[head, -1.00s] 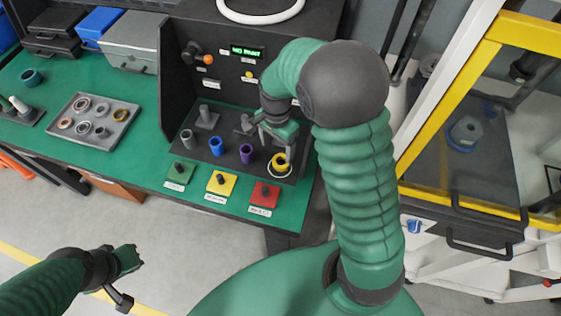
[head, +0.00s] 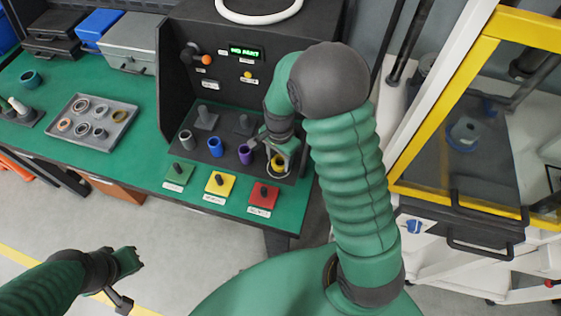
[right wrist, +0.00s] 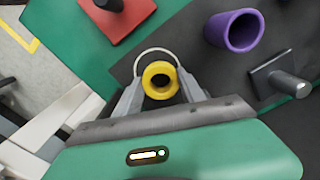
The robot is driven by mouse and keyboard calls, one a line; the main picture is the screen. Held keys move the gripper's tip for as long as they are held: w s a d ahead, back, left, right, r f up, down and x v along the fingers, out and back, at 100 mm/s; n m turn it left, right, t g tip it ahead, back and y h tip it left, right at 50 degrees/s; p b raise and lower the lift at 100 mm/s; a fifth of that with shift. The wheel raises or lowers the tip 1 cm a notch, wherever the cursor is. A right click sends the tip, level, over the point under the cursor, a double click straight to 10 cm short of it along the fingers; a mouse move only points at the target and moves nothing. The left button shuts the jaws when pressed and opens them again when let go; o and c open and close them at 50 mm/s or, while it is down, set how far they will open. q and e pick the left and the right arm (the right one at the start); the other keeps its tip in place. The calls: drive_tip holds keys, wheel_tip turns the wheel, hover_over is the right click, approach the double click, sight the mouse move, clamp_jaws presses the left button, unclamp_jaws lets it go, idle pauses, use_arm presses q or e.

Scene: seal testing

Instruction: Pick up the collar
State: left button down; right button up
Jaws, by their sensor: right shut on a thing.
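A yellow collar (head: 279,161), a short hollow cylinder, is at the right end of the row on the dark test station. A thin pale ring (right wrist: 154,51) shows around its far side in the right wrist view. My right gripper (head: 281,156) reaches down over the collar. In the right wrist view its fingers (right wrist: 160,92) press the yellow collar (right wrist: 160,67) from both sides, and the gripper is shut on it. Whether the collar touches the station surface is unclear. My left gripper (head: 132,261) is low at the left, away from the bench; its jaw state is unclear.
Purple (head: 245,154), blue (head: 215,146) and grey (head: 187,140) cylinders stand left of the collar. Green (head: 179,173), yellow (head: 220,184) and red (head: 263,195) knobbed plates lie in front. A grey tray of rings (head: 92,135) sits left. A yellow-framed enclosure (head: 440,90) stands right.

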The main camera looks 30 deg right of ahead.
clamp_jaws()
drive_tip(key=shift+r, duration=0.1)
